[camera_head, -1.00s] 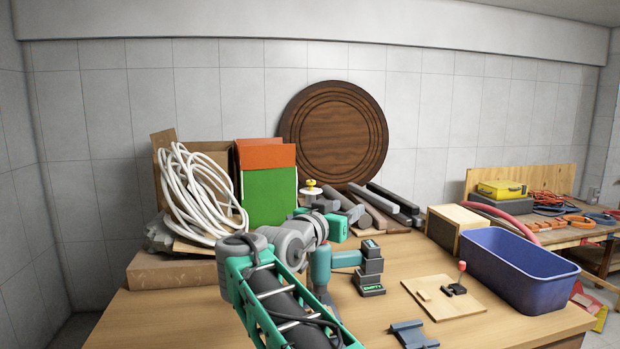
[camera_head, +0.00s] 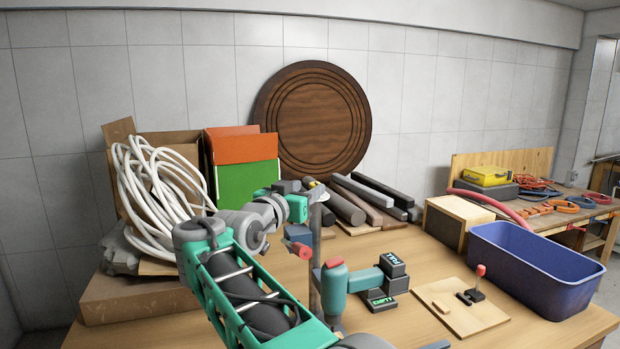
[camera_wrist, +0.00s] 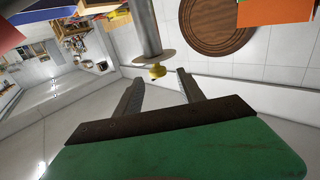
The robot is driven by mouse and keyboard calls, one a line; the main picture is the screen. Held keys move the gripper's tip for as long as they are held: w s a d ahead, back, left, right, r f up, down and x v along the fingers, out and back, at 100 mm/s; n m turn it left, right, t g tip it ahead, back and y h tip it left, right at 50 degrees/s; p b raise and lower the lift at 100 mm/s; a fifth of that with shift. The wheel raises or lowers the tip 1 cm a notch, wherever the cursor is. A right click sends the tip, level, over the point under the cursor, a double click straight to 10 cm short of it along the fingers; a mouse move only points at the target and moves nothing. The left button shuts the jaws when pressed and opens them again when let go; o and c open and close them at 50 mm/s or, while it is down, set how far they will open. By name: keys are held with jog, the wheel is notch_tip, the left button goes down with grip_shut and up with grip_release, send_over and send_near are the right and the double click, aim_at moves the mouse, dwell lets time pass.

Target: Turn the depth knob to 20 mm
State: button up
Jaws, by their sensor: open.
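The two fingers of my gripper (camera_wrist: 160,76) are apart, one on each side of the knob, with a gap showing; no contact is visible. In the head view my gripper (camera_head: 308,188) is at the top of the grey post (camera_head: 315,240) and mostly hides the knob (camera_head: 309,183). No depth scale or mm mark can be read.
A wooden board (camera_head: 450,318) and blue bin (camera_head: 535,270) are right. Bars (camera_head: 365,200) lie behind; white hose (camera_head: 150,185) is left.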

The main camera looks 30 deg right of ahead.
jog(key=p+x, duration=0.2)
jog(key=x, duration=0.5)
jog(key=shift+d+p, duration=0.3)
jog(key=shift+d, duration=0.15)
jog(key=shift+a, duration=0.1)
grip_shut()
